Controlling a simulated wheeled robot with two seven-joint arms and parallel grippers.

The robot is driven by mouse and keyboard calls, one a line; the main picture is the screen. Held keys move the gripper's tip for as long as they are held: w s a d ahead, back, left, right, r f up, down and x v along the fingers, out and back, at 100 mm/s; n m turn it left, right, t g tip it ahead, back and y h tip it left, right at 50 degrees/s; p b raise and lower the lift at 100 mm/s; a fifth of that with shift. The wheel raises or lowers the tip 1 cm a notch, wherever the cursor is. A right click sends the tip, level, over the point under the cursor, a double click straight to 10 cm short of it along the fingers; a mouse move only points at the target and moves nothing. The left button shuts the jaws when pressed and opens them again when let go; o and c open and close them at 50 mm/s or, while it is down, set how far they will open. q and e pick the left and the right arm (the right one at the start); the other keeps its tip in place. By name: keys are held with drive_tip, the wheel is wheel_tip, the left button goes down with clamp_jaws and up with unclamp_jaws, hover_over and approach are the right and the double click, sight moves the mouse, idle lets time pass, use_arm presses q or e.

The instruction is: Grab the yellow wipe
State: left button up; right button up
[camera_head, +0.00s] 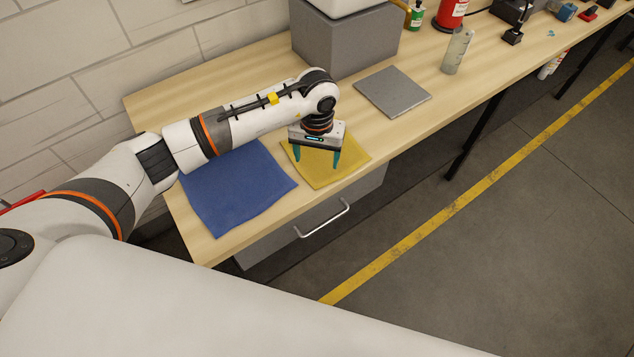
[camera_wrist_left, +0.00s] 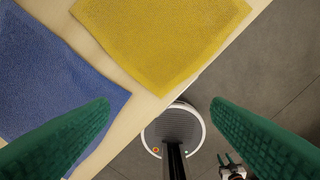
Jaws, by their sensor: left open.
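The yellow wipe (camera_head: 345,165) lies flat on the wooden table near its front edge, to the right of the blue cloth. It also shows at the top of the left wrist view (camera_wrist_left: 165,38). My left gripper (camera_head: 317,165) points down over the yellow wipe in the head view, its teal fingers apart with nothing between them. In the left wrist view the two green fingers (camera_wrist_left: 160,115) are spread wide, with the wipe beyond them. The gripper hides part of the wipe in the head view. My right gripper is not identifiable in the head view.
A blue cloth (camera_head: 232,190) lies left of the wipe on the wooden table (camera_head: 410,135). A flat grey plate (camera_head: 393,92) and a grey box (camera_head: 345,42) stand farther back. A clear bottle (camera_head: 457,50) stands to the right. A drawer handle (camera_head: 323,219) sticks out below the table edge.

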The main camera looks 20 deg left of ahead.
use_arm(q)
drive_tip(key=b, duration=0.3)
hover_over(317, 184)
wheel_tip(317, 184, down, 6)
drive_tip(key=shift+f, duration=0.2)
wheel_tip(317, 184, down, 2)
drive_tip(key=shift+b, duration=1.05)
drive_tip(key=shift+w+f+b, duration=0.1)
drive_tip(key=shift+f+b, duration=0.3)
drive_tip(key=shift+b, duration=0.1)
drive_tip(key=shift+r, duration=0.1)
drive_tip(key=shift+c, duration=0.5)
clamp_jaws()
